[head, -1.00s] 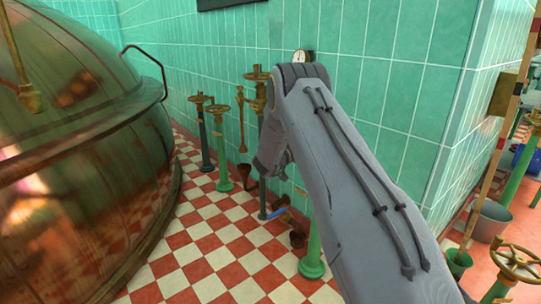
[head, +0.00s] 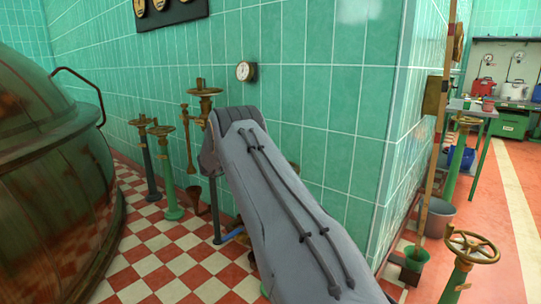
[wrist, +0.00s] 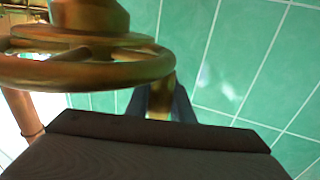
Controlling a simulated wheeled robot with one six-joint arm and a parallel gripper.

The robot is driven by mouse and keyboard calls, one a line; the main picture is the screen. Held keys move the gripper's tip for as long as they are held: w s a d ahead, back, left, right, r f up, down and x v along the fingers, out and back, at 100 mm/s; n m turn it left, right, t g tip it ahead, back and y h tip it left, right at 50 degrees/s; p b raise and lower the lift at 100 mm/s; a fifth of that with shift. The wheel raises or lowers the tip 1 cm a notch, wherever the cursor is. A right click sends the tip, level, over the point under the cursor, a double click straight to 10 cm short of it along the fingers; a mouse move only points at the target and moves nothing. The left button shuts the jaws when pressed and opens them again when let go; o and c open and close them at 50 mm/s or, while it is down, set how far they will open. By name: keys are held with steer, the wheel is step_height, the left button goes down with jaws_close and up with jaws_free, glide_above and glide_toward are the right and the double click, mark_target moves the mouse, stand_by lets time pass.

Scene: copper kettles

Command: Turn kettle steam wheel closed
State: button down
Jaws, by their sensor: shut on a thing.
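A brass hand wheel (wrist: 85,66) fills the upper left of the wrist view, seen close and nearly edge-on. My gripper (wrist: 159,100) is shut on a brass piece at the right end of its rim, with one dark finger on each side. In the head view my arm's far end is beside a tall valve stand with a brass wheel (head: 204,92), apparently the same one. My fingers are hidden there behind the arm. The large copper kettle (head: 48,180) stands at the left. I cannot tell how far the wheel is turned.
Two lower brass wheels, one on a dark stand (head: 142,122) and one on a green stand (head: 161,131), are left of my arm. A tiled wall is close behind it. Another wheel (head: 471,247) and a grey bucket (head: 438,217) are at the right.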

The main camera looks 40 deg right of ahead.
steer(key=shift+s+d, duration=0.35)
steer(key=shift+s, duration=0.05)
steer(key=c, duration=1.7)
jaws_free()
steer(key=shift+s, duration=0.1)
steer(key=shift+o, duration=0.7)
steer(key=shift+d, duration=0.2)
steer(key=shift+w+a, duration=0.2)
steer(key=shift+a, duration=0.25)
steer(key=a+p, duration=0.1)
steer(key=a, duration=0.6)
steer(key=shift+w+a, duration=0.3)
